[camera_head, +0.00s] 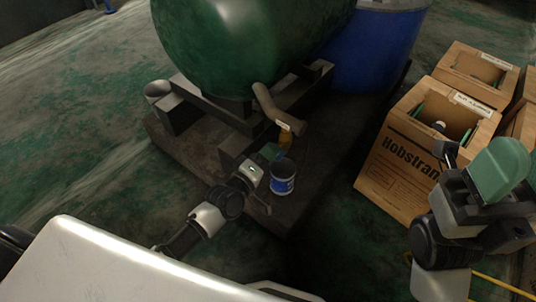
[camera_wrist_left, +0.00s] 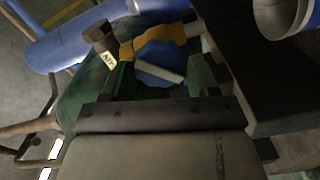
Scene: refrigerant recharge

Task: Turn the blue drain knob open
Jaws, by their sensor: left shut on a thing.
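The blue drain knob (camera_wrist_left: 155,52) sits on a brass valve (camera_wrist_left: 183,33) in the left wrist view, between the two green fingers of my left gripper (camera_wrist_left: 160,78). The left gripper is shut on the knob. In the head view the brass valve (camera_head: 285,138) hangs at the end of a brown drain pipe (camera_head: 266,102) under the green tank (camera_head: 245,40). There my left gripper (camera_head: 267,157) reaches up to the valve and mostly hides the knob. My right gripper (camera_head: 497,170) is at the right, away from the valve; its jaw opening is not clear.
A bucket with a blue label (camera_head: 283,178) stands below the valve, close to my left gripper. The tank rests on a dark stand (camera_head: 165,140). A blue drum (camera_head: 375,45) is behind. Cardboard boxes (camera_head: 385,165) stand on the right, close to my right arm.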

